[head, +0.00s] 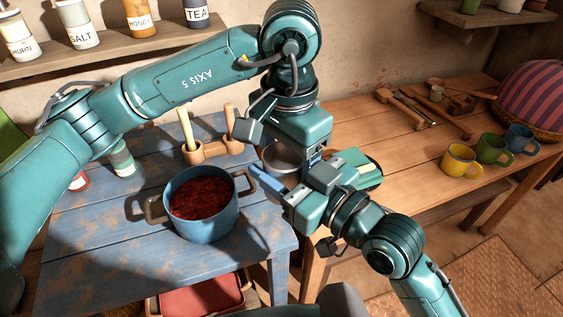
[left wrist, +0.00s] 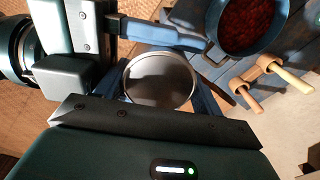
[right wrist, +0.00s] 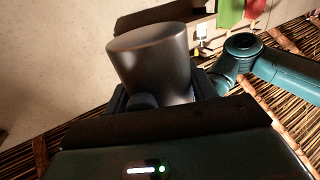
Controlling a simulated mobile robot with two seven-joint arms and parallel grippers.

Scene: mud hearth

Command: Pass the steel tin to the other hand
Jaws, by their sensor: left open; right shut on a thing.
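The steel tin (head: 284,158) is a plain grey cylinder held up above the gap between the blue table and the wooden bench. My right gripper (head: 279,163) is shut on it from the right, and the tin (right wrist: 152,60) fills the space between its fingers in the right wrist view. My left gripper (head: 289,144) is open and reaches down at the tin from above. In the left wrist view the tin's round end (left wrist: 160,80) lies between the left fingers, with a blue right finger alongside. Whether the left fingers touch the tin cannot be told.
A blue pot (head: 201,204) of red food stands on the blue table (head: 95,215), close left of the grippers. A wooden holder (head: 207,150) with upright handles is behind it. Yellow (head: 459,160), green (head: 492,150) and blue (head: 519,138) mugs stand on the bench at right.

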